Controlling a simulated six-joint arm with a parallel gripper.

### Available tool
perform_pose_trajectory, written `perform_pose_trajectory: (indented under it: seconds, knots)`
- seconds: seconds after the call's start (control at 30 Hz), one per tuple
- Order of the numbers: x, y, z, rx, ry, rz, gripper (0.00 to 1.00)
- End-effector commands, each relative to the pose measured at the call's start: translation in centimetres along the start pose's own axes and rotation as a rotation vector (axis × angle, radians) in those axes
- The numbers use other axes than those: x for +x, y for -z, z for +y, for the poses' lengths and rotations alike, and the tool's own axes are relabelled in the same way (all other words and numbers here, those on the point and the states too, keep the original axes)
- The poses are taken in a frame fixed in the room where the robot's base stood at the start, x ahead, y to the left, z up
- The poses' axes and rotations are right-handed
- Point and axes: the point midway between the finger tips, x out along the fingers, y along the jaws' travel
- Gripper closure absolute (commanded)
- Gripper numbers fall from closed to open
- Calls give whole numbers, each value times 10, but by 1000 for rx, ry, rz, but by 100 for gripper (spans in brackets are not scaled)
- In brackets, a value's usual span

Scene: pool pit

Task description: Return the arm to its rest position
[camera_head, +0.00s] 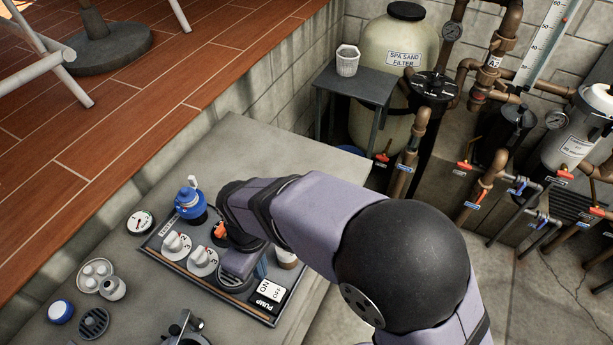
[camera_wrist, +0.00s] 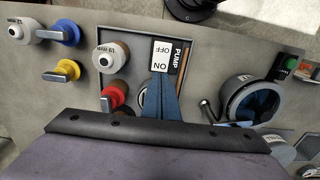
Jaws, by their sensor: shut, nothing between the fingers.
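My gripper (camera_head: 262,268) is low over the control panel (camera_head: 185,268) on the grey bench, beside the PUMP switch (camera_head: 268,290). In the wrist view my gripper's blue fingers (camera_wrist: 162,97) are together, with nothing between them. They overlap the panel just below the PUMP ON/OFF switch (camera_wrist: 164,55). I cannot tell whether the fingertips touch the panel. My arm reaches in from the lower right and hides part of the panel.
White dials (camera_head: 203,259), a blue-capped item (camera_head: 190,203) and a gauge (camera_head: 141,221) are close left of my arm. The wrist view shows a red-handled valve (camera_wrist: 113,96) near the fingers. A small grey table (camera_head: 357,84) and brown pipes (camera_head: 405,165) stand behind.

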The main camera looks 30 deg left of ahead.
Motion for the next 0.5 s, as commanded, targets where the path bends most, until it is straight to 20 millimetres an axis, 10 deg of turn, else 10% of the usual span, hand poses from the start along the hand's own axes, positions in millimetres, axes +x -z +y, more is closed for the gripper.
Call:
perform_pose_trajectory:
  seconds: [0.23,0.5]
  knots:
    - [0,3,1,112,-4,14,100]
    - [35,-70,-26,268,26,-123,100]
